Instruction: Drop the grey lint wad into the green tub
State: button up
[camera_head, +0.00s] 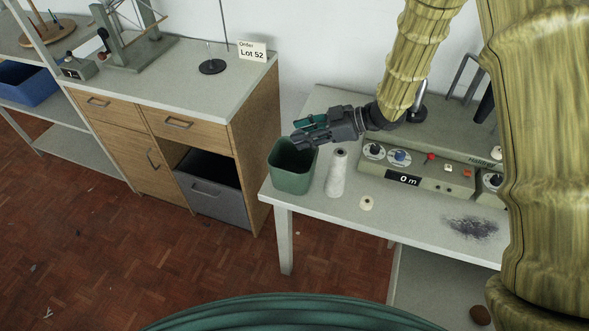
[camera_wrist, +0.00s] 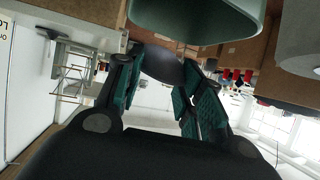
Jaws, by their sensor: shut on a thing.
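The green tub (camera_head: 292,175) stands on the left end of the white table, open at the top. My gripper (camera_head: 303,130) is above the tub's opening, reaching in from the right, with its fingers pointing left. In the wrist view, the tub (camera_wrist: 200,18) is at the top edge. There my gripper (camera_wrist: 163,80) is shut on a dark grey rounded lump, the lint wad (camera_wrist: 165,66), held between the green finger pads. The wad is apart from the tub in that view. I cannot make out the wad clearly in the head view.
A dark smudge (camera_head: 470,227) marks the table. A wooden cabinet (camera_head: 252,140) stands to the left.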

jog(key=shift+s+r, duration=0.5)
jog(key=shift+s, duration=0.3)
jog(key=o, duration=0.3)
jog(key=shift+s+r, duration=0.1)
jog(key=shift+s, duration=0.05)
jog(key=o, duration=0.3)
jog(key=shift+w+f, duration=0.25)
jog(key=shift+o, duration=0.6)
jog(key=shift+w+f, duration=0.25)
jog(key=shift+w, duration=0.1)
jog(key=shift+s+r, duration=0.3)
jog(key=v, duration=1.2)
jog(key=shift+f, duration=0.1)
